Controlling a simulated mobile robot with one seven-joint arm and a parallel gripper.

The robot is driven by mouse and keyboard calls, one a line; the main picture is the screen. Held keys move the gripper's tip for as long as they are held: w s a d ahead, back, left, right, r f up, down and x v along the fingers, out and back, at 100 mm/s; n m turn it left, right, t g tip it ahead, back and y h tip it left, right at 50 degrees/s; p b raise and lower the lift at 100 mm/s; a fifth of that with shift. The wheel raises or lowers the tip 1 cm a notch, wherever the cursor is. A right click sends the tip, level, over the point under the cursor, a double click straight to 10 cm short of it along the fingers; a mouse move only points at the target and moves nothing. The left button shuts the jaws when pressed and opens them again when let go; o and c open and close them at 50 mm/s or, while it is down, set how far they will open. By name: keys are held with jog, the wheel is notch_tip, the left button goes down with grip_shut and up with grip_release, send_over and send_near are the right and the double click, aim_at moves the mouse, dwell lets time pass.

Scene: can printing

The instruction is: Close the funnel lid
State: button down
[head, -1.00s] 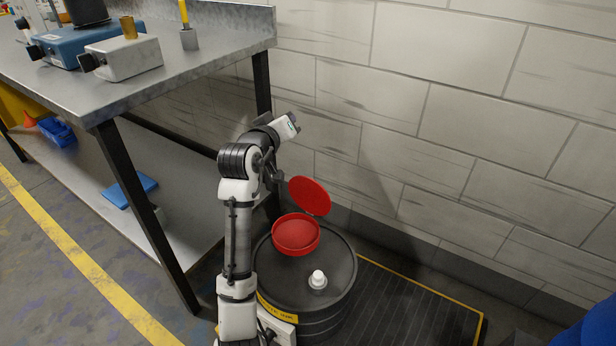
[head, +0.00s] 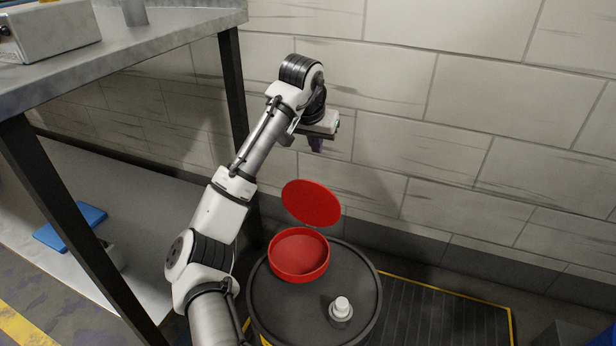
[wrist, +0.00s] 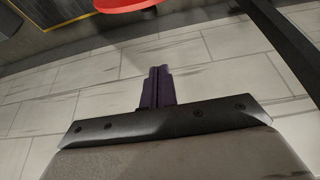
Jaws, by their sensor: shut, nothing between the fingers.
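The red funnel (head: 300,272) sits on top of a black drum (head: 270,306), its bowl open and empty. Its round red lid (head: 311,203) stands raised and tilted at the funnel's back edge, on the wall side. My gripper (head: 316,146) is above and behind the lid, near the wall, pointing down and apart from the lid. Its dark fingers are together with nothing between them; they also show in the wrist view (wrist: 157,88). A red edge, which looks like part of the lid (wrist: 128,4), shows at the top of the wrist view.
A white cap (head: 341,308) stands on the drum top beside the funnel. A metal workbench (head: 150,42) with a dark leg is on the left. The block wall (head: 480,130) is close behind the drum. A dark yellow-edged platform (head: 440,308) extends right of the drum.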

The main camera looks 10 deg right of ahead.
aim_at(313, 200)
notch_tip(313, 200, down, 9)
jog(key=b, duration=0.5)
jog(key=shift+f, duration=0.2)
jog(key=shift+s, duration=0.2)
